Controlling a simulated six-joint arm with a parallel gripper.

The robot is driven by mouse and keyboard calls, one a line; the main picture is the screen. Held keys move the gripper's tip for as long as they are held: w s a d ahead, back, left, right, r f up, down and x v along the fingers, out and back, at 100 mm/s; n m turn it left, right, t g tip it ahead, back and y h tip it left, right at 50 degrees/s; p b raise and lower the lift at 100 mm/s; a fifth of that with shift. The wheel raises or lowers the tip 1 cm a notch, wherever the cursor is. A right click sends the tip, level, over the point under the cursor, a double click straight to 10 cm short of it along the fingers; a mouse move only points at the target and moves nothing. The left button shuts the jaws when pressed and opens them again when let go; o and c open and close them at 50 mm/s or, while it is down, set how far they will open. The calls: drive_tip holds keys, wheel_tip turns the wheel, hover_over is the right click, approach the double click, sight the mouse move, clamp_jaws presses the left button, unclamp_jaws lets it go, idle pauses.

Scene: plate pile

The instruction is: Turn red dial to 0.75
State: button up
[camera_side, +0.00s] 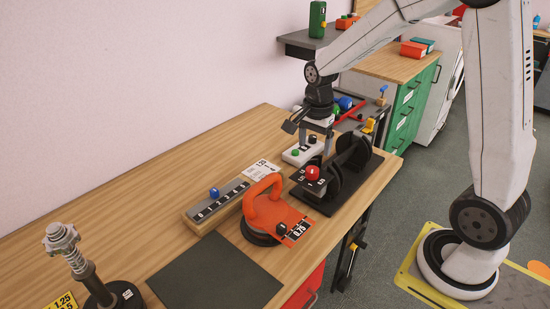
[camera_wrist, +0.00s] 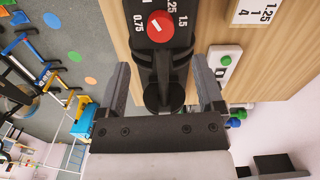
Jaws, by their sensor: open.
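The red dial (camera_side: 312,173) sits on a black panel with white numbers, on a black stand (camera_side: 352,163) on the wooden table. In the wrist view the dial (camera_wrist: 160,26) is at top centre, with 0.75 printed at its left and 1.25 and 1.5 around its other side. A small white mark shows on the dial, but its exact setting is hard to read. My gripper (camera_side: 310,140) hangs behind the dial in the side view. In the wrist view my gripper (camera_wrist: 162,72) is open, its fingers straddling the stand's black parts below the dial, apart from the dial.
A white box with a green button (camera_side: 297,152) is close to my gripper. An orange handle (camera_side: 263,197) with a 0.75 tag, a slider strip with a blue knob (camera_side: 214,192) and a dark mat (camera_side: 214,274) are on the table. A dark shelf (camera_side: 305,40) hangs above.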

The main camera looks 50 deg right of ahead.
sight(312, 170)
drive_tip(key=shift+d, duration=0.1)
drive_tip(key=shift+f, duration=0.1)
drive_tip(key=shift+f, duration=3.8)
drive_tip(key=shift+c, duration=0.2)
clamp_jaws()
